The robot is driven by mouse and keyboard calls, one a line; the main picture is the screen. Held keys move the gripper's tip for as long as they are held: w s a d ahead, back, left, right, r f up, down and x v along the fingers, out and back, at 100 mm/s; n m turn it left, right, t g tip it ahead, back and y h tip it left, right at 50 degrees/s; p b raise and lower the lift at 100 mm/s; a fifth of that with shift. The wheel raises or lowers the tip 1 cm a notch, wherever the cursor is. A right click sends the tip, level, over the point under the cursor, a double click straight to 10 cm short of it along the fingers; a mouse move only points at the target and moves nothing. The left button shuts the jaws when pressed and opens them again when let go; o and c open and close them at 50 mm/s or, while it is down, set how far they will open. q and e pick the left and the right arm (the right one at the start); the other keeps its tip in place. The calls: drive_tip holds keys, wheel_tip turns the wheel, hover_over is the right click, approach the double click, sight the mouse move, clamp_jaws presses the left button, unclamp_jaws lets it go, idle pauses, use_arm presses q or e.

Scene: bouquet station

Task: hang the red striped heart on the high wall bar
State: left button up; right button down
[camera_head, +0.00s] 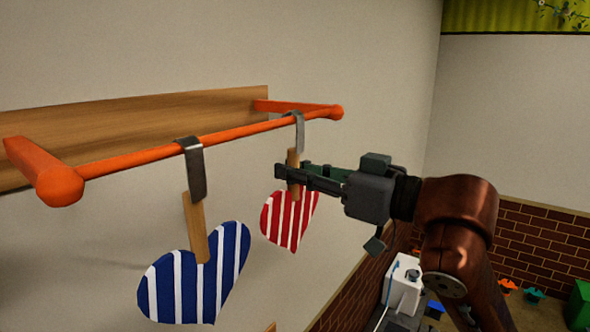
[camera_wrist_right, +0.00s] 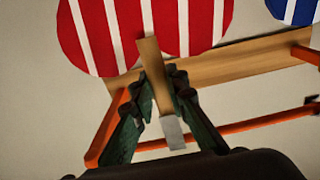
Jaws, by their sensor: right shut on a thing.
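The red striped heart (camera_head: 290,219) hangs from a wooden stick with a grey metal hook (camera_head: 299,133) on top. My right gripper (camera_head: 291,177) is shut on that stick, just below the hook. The hook's top overlaps the orange wall bar (camera_head: 235,133) near its right end; I cannot tell whether it rests on the bar. In the right wrist view the heart (camera_wrist_right: 150,32) is at the top and the stick (camera_wrist_right: 154,72) runs between my fingers. The hook (camera_wrist_right: 173,132) lies over the bar's line there. My left gripper is not in view.
A blue striped heart (camera_head: 196,279) hangs by its own hook (camera_head: 193,167) on the same bar, left of the red one. A wooden board (camera_head: 140,121) backs the bar. A white device (camera_head: 403,283) stands low at the right. The wall below the bar is bare.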

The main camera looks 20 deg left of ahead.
drive_tip(key=c, duration=1.8)
unclamp_jaws()
